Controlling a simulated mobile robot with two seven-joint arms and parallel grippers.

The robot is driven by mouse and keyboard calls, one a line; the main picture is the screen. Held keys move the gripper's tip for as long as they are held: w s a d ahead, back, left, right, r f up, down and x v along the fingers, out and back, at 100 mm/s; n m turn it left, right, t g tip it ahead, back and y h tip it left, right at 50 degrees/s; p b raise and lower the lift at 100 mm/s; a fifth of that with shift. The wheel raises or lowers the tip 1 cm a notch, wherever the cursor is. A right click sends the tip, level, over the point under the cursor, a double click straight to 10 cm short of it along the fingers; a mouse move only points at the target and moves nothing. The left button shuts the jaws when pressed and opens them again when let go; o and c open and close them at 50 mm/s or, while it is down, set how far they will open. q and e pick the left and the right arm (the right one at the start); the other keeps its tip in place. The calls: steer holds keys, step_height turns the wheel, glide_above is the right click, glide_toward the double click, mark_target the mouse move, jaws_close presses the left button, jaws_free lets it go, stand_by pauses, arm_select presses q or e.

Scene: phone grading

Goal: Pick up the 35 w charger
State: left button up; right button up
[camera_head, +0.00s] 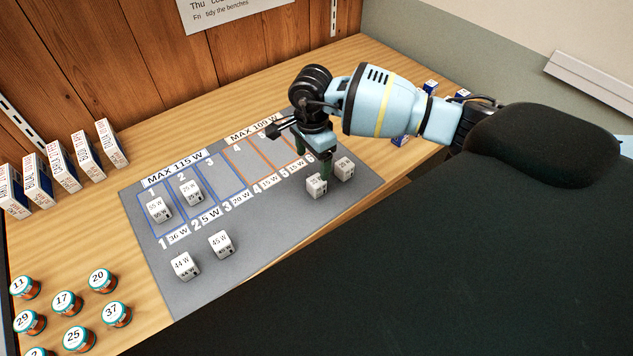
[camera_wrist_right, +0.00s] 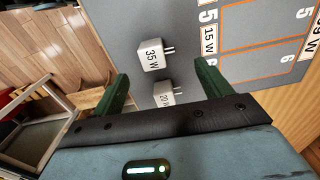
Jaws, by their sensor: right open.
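The 35 W charger (camera_head: 317,187) is a small white cube on the grey mat (camera_head: 270,220), near the mat's right front edge. It also shows in the right wrist view (camera_wrist_right: 152,55), labelled "35 W", with two prongs pointing right. My right gripper (camera_head: 312,162) is open and empty, with green fingers over the mat close to this charger. In the right wrist view, the charger shows just ahead of the spread fingertips (camera_wrist_right: 162,73). A second white charger, marked 20 W (camera_head: 344,168), stands close beside it and shows between the fingers (camera_wrist_right: 164,95). My left gripper is not in view.
Two chargers (camera_head: 192,192) (camera_head: 158,210) sit in the blue-outlined slots. Two more, the 44 W (camera_head: 184,266) and 45 W (camera_head: 221,243), stand at the mat's front. Numbered jars (camera_head: 117,314) and white boxes (camera_head: 113,150) are at left. The orange-outlined slots look empty where visible.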

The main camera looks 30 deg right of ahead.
mark_target(314, 178)
steer(key=shift+s+f, duration=0.15)
steer(key=shift+f, duration=1.8)
steer(key=shift+s+f, duration=0.1)
steer(key=shift+f, duration=1.85)
steer(key=shift+c, duration=0.5)
steer(key=c, duration=1)
